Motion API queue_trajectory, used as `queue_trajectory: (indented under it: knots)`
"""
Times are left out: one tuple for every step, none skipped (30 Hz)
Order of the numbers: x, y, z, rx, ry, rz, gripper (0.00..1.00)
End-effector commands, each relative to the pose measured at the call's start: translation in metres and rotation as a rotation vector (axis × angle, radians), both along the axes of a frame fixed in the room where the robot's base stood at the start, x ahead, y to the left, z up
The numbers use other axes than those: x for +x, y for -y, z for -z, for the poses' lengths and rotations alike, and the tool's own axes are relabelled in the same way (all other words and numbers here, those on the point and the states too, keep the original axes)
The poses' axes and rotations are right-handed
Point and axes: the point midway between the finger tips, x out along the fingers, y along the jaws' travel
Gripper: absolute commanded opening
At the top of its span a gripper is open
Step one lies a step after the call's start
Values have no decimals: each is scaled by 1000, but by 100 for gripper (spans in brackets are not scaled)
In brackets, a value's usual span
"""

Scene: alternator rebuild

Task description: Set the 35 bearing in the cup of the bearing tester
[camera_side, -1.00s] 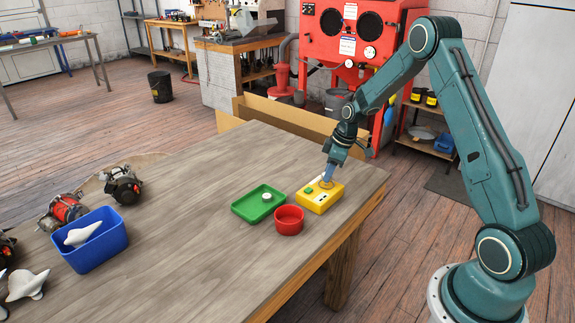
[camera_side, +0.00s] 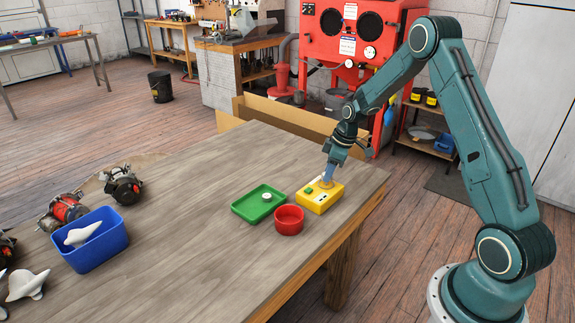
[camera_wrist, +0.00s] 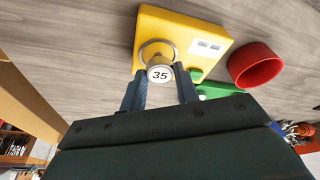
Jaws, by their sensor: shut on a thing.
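The yellow bearing tester (camera_side: 316,204) sits on the table near its right edge; in the wrist view (camera_wrist: 205,31) its round grey cup (camera_wrist: 158,46) shows on top. My gripper (camera_side: 327,177) points down at the cup. In the wrist view my gripper (camera_wrist: 160,76) is shut on the 35 bearing (camera_wrist: 160,74), a pale round piece with its number facing the camera. The bearing overlaps the near edge of the cup's ring. I cannot tell whether it is inside the cup or just above it. The fingers hide the bearing in the side view.
A red bowl (camera_side: 289,226) and a green tray (camera_side: 243,212) holding a white round piece (camera_side: 266,196) stand close left of the tester. A blue bin (camera_side: 97,251) and alternators (camera_side: 122,186) are at the far left. The middle of the table is clear.

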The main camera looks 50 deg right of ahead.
Motion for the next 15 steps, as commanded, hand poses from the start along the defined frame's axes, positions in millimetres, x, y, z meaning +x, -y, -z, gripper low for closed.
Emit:
queue_trajectory:
  knots:
    - [0, 0, 0, 0, 0, 0, 8]
    - [0, 0, 0, 0, 0, 0, 8]
    - [0, 0, 0, 0, 0, 0, 8]
    - [0, 0, 0, 0, 0, 0, 8]
    - [0, 0, 0, 0, 0, 0, 8]
    - [0, 0, 0, 0, 0, 0, 8]
    - [0, 0, 0, 0, 0, 0, 8]
    - [0, 0, 0, 0, 0, 0, 8]
    - [0, 0, 1, 0, 0, 0, 8]
    - [0, 0, 1, 0, 0, 0, 8]
    - [0, 0, 1, 0, 0, 0, 8]
    - [0, 0, 2, 0, 0, 0, 8]
    - [0, 0, 3, 0, 0, 0, 8]
    - [0, 0, 3, 1, 0, 0, 8]
    - [0, 0, 4, 1, 0, 0, 8]
